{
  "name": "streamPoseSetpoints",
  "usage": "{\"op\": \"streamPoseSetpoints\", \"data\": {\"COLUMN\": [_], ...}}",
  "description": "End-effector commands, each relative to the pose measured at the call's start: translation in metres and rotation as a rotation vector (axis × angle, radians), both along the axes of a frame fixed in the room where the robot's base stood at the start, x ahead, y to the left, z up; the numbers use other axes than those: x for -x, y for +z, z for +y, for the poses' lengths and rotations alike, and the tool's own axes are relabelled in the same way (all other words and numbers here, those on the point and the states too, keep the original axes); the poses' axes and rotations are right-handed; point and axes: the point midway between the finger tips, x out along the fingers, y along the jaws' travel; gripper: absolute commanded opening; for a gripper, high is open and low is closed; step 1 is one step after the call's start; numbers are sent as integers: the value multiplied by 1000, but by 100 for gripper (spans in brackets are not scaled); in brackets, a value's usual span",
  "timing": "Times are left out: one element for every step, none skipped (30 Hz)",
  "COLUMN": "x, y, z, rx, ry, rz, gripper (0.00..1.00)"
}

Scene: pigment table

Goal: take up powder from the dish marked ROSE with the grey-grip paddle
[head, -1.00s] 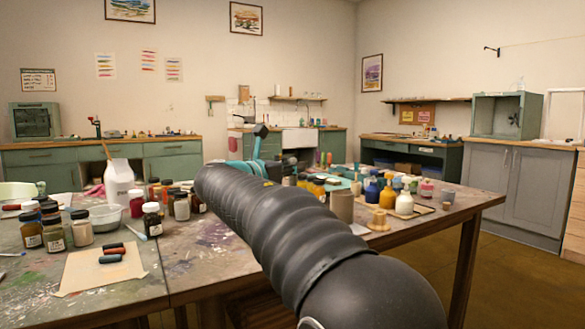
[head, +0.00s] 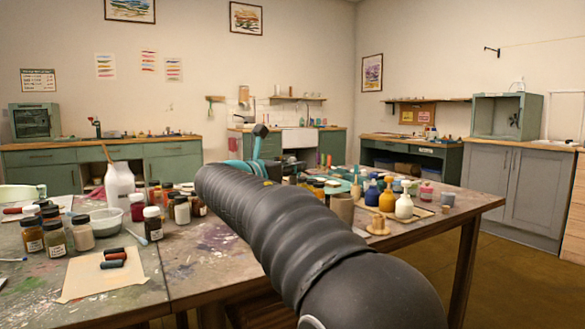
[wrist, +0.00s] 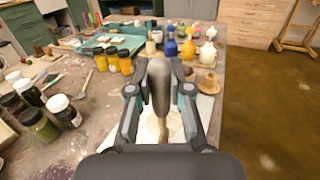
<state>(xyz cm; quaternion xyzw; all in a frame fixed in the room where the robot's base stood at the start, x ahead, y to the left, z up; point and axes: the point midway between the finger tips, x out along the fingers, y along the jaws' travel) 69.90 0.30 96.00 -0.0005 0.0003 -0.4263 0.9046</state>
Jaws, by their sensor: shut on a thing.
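In the wrist view my gripper (wrist: 160,68) is shut on a slim dark-grey handle, which looks like the grey-grip paddle (wrist: 159,92). The handle stands between the two fingers above the table. Its far end is hard to make out against a pale patch. In the head view my arm covers most of the gripper and the paddle. No ROSE label can be read in either view, so I cannot tell which container is that dish.
The paint-stained table (head: 205,262) holds a white bottle (head: 119,186), several dark-lidded jars at left and a paper sheet (head: 90,284). Blue (head: 372,194), yellow (head: 387,199) and white (head: 404,206) bottles stand at right, near a wooden piece (head: 378,226). Open floor lies right.

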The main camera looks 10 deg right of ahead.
Motion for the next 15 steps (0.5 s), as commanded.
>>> {"op": "streamPoseSetpoints", "data": {"x": [0, 0, 0, 0, 0, 0, 0, 0, 0, 0, 0, 0, 0, 0, 0], "y": [8, 9, 12, 14, 16, 18, 20, 22, 25, 27, 29, 31, 33, 35, 38], "z": [0, 0, 0, 0, 0, 0, 0, 0, 0, 0, 0, 0, 0, 0, 0], "rx": [0, 0, 0, 0, 0, 0, 0, 0, 0, 0, 0, 1, 1, 1, 1], "ry": [0, 0, 0, 0, 0, 0, 0, 0, 0, 0, 0, 0, 0, 0, 0], "rz": [0, 0, 0, 0, 0, 0, 0, 0, 0, 0, 0, -1, -1, -1, -1], "gripper": [0, 0, 0, 0, 0, 0, 0, 0, 0, 0, 0, 0, 0, 0, 0]}}
